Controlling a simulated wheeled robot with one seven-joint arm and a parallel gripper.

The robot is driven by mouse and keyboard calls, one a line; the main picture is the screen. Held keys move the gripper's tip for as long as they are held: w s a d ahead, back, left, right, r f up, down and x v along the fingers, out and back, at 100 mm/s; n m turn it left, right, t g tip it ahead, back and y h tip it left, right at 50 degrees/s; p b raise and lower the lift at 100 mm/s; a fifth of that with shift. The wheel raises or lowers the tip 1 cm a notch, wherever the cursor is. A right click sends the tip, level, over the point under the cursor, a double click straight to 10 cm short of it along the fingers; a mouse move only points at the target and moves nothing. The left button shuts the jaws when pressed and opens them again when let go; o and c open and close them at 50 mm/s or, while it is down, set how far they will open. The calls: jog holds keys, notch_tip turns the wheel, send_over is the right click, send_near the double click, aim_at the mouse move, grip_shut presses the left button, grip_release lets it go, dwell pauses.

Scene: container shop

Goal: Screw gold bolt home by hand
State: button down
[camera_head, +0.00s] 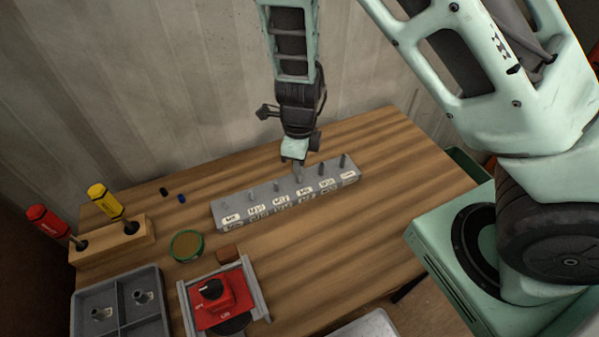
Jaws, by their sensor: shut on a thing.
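My gripper (294,163) points down over a grey labelled block (236,207) in the middle of the wooden table. It is shut on a small bolt (298,174) that stands at the block's top face; its colour looks grey here, and I cannot tell whether it is the gold one. Other dark and grey bolts (343,160) stand upright along the block, on both sides of my gripper. The fingertips hide part of the held bolt, and how deep it sits cannot be seen.
A wooden stand (130,240) holds red and yellow screwdrivers at the left. A round green-rimmed tin (186,245), a small brown block (228,253), a red unit with a black knob (217,303) and a grey compartment tray (122,309) lie in front. The table's right side is clear.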

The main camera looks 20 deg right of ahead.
jog(key=m, duration=0.5)
jog(key=c, duration=1.4)
grip_release()
jog(key=shift+c, duration=1.2)
